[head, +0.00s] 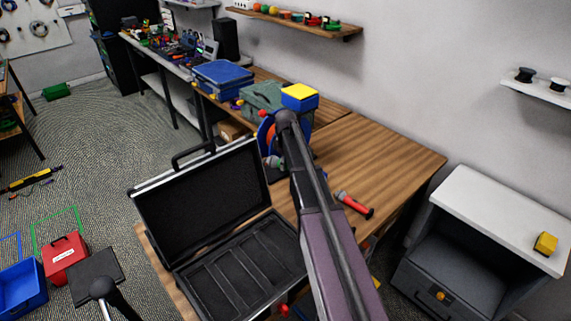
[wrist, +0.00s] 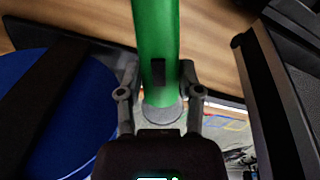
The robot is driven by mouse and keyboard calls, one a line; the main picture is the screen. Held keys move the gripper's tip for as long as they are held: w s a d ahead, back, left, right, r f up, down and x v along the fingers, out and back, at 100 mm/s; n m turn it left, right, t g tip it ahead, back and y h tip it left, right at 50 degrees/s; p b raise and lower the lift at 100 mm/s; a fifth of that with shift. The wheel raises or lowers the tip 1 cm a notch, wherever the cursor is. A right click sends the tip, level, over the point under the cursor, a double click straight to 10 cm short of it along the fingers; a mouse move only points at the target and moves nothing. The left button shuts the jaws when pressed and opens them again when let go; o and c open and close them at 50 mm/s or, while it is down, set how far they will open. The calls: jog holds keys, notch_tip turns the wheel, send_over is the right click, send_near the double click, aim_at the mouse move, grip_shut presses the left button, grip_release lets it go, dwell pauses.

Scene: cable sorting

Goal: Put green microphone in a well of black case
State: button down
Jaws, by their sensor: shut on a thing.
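The green microphone (wrist: 155,35) is held upright in the picture between the two fingers of my gripper (wrist: 160,84) in the wrist view. Its grey end lies near the palm, and its far end runs out of the frame. In the head view my arm mostly hides the gripper. A small green and grey piece (head: 276,162) showing beside the arm may be part of the microphone. The black case (head: 207,284) stands open in front, with several long wells that look empty. My gripper is beyond the case, near its raised lid (head: 209,190).
A blue reel (wrist: 70,115) is close on the left in the wrist view. A red microphone (head: 354,205) lies on the wooden table (head: 385,150), right of my arm. Blue and green boxes stand behind. The table's right part is clear.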

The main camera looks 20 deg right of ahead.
jog(key=shift+r+p, duration=0.9)
jog(key=shift+r, duration=0.4)
